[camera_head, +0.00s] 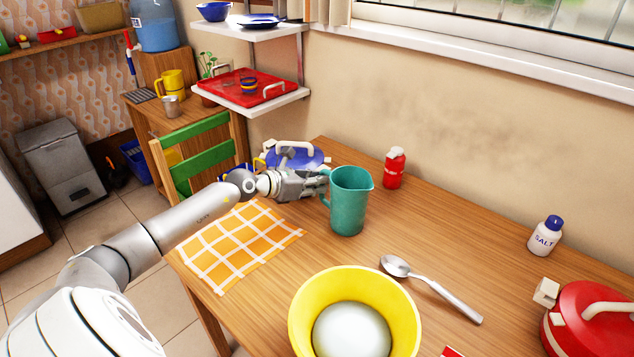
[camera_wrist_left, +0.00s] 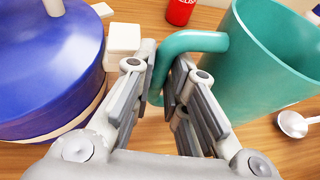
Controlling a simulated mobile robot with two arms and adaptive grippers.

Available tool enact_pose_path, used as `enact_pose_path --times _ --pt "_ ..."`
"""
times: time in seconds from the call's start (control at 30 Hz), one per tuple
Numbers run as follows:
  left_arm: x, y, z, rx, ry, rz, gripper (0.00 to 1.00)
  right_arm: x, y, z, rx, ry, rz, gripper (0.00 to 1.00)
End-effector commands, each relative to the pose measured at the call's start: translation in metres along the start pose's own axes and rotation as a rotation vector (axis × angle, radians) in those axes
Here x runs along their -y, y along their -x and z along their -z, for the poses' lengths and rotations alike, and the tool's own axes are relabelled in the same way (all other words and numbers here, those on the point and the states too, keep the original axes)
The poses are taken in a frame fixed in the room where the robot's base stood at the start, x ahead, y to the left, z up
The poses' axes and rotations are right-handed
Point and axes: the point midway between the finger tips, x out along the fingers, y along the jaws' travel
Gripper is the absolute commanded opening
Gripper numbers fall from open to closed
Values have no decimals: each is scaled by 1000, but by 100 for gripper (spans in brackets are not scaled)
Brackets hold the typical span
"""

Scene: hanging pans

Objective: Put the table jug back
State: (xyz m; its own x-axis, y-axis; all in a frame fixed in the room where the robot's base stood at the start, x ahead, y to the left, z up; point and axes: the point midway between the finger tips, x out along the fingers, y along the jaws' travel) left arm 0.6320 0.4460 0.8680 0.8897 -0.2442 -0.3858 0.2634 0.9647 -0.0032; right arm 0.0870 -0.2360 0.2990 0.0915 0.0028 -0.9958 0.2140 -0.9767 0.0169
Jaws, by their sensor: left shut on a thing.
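The teal jug (camera_head: 350,203) is upright at the table's left part, in the middle of the head view. It shows large at the right of the left wrist view (camera_wrist_left: 262,65). My left gripper (camera_head: 322,185) comes in from the left and is shut on the jug's handle. In the left wrist view the handle lies between the two fingers of the gripper (camera_wrist_left: 165,85). I cannot tell whether the jug's base touches the wooden table (camera_head: 450,245). My right gripper is not in view.
A blue pot (camera_head: 312,158) stands close beside the gripper. A red bottle (camera_head: 394,168) is behind the jug. A yellow bowl (camera_head: 300,325) and a spoon (camera_head: 440,290) lie in front. An orange checked cloth (camera_head: 235,240) is at left. Shelves (camera_head: 285,98) hang on the wall.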

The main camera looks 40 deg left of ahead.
Motion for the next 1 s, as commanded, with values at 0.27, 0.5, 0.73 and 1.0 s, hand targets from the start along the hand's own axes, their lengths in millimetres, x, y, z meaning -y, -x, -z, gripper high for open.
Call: enact_pose_path --times 0.27,0.5,0.73,1.0 --pt "0 0 2 -1 0 0 35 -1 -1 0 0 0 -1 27" --pt "0 0 1 -1 0 0 35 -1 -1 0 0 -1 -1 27" --pt "-1 10 1 -3 -1 -2 35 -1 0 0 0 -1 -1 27" --pt "-1 39 2 -5 -1 -1 35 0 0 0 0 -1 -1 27"
